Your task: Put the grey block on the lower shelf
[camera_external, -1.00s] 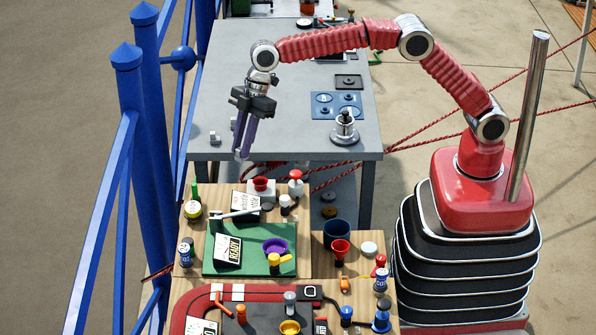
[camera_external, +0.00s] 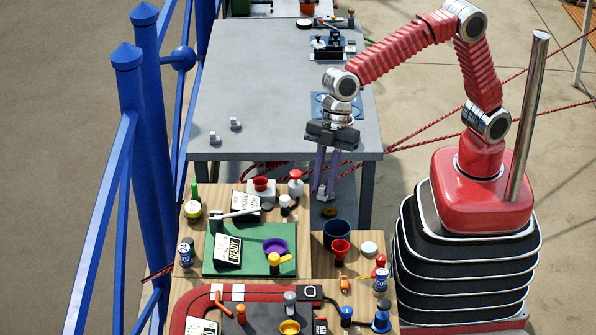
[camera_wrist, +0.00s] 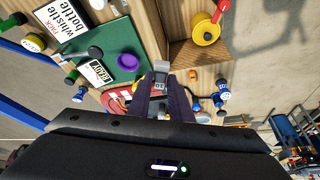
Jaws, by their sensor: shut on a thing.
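My gripper (camera_external: 322,188) is shut on a small grey block (camera_external: 321,191), which hangs just past the front edge of the grey table in the external view. In the wrist view the block (camera_wrist: 161,67) shows a dark marking and sits between the fingertips of my gripper (camera_wrist: 162,82). Wooden surfaces lie beneath the front of the table; the right one (camera_external: 322,262) holds cups and small items. I cannot tell for certain which surface is the lower shelf. Whether the block touches anything is unclear.
Two small grey pieces (camera_external: 215,138) (camera_external: 236,123) lie on the grey table (camera_external: 260,80). Blue railing (camera_external: 140,130) runs along the left. Red ropes pass near the table's right side.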

